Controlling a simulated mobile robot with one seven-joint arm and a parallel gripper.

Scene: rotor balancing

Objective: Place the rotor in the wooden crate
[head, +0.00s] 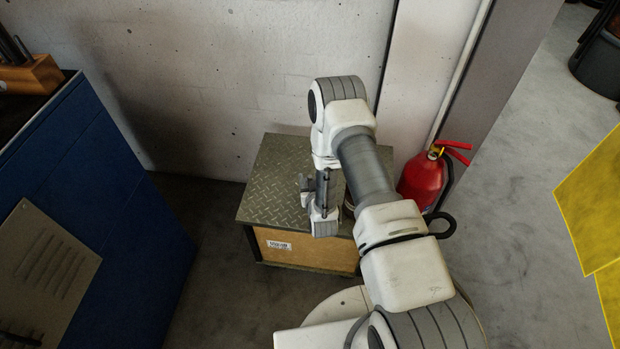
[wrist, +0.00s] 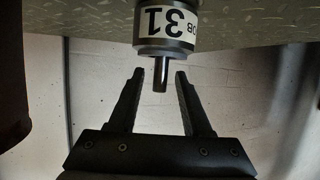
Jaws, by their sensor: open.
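The rotor (wrist: 165,45) is at the top centre of the wrist view, a grey cylinder with a white label reading "31" upside down. Its thin dark shaft points down in that picture, between the two fingertips. My gripper (wrist: 160,73) is open, one black finger on each side of the shaft, with gaps showing on both sides. The rotor's upper part is cut off by the frame edge. In the head view my arm hides most of the area around the rotor. I cannot make out an open wooden crate in either view.
A stand with a diamond-plate top (head: 272,178) and wood-coloured front (head: 315,252) is under my arm. A red fire extinguisher (head: 422,182) stands close on its right. A blue cabinet (head: 90,190) is at left, a wall behind. Yellow panels (head: 595,200) are at right.

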